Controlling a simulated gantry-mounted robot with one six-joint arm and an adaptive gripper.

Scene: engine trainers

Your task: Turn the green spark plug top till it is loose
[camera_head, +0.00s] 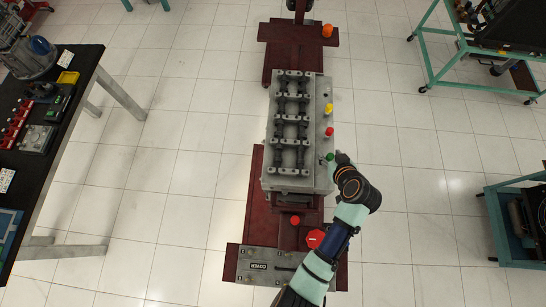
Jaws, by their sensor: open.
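The green spark plug top (330,156) is on the right side of the grey engine block (320,115), the nearest of a row of coloured tops. It is small in this view. My gripper (327,158) is right at the green top, at the end of my arm, which comes up from the bottom. The gripper is open, with its fingers at or around the green top. I cannot tell whether they touch it. The wrist hides part of the block's right edge.
A red top (329,131) and a yellow top (328,109) stand farther along the same side. The block sits on a dark red stand (256,215) with red knobs near its front. A black workbench (85,62) is at the left, and green-framed carts are at the right. Floor between them is clear.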

